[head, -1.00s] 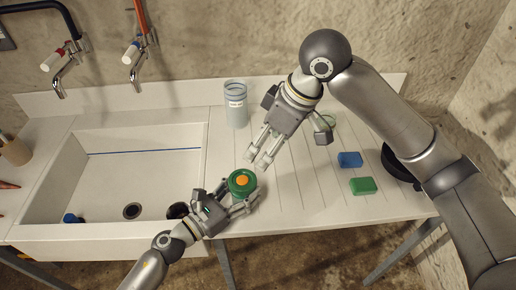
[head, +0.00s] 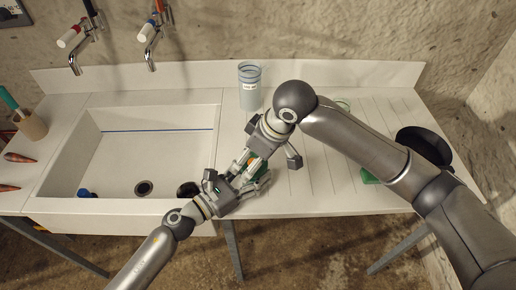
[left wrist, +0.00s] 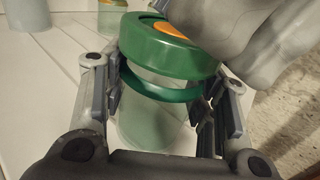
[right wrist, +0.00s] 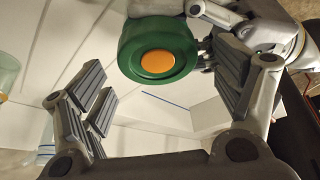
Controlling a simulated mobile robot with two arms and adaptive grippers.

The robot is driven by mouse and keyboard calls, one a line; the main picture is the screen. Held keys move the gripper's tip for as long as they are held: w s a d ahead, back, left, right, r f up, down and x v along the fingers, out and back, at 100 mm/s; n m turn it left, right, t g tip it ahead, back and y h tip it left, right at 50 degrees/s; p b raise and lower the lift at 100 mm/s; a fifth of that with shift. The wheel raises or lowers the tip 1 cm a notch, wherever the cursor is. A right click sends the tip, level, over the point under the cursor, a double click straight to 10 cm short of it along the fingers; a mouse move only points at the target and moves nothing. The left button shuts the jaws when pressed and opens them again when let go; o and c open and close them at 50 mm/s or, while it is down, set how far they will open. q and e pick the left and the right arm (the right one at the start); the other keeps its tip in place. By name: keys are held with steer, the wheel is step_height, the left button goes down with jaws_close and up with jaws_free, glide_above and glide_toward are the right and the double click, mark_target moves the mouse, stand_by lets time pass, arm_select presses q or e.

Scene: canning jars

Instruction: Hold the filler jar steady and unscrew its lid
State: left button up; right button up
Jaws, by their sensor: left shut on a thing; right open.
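The filler jar (left wrist: 150,122) is a pale, see-through jar standing on the drainboard, with a green lid (left wrist: 165,48) that has an orange centre. My left gripper (left wrist: 158,100) is shut on the jar, its fingers on either side just below the lid. In the right wrist view the lid (right wrist: 158,55) is seen from above, beyond the fingertips. My right gripper (right wrist: 155,85) is open and empty, its fingers apart and pointing at the lid. In the head view both grippers cover most of the jar.
The sink (head: 150,160) is to the left.

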steer(key=shift+f, duration=0.25)
steer(key=c, duration=1.2)
steer(key=n+g, duration=0.1)
steer(key=n, duration=0.2)
steer(key=shift+n+y, duration=0.4)
steer(key=shift+a+n+g, duration=0.1)
steer(key=shift+n+g, duration=0.2)
steer(key=shift+n, duration=0.1)
steer(key=n+g, duration=0.1)
steer(key=n, duration=0.2)
steer(key=shift+n+g, duration=0.5)
steer(key=shift+n, duration=0.3)
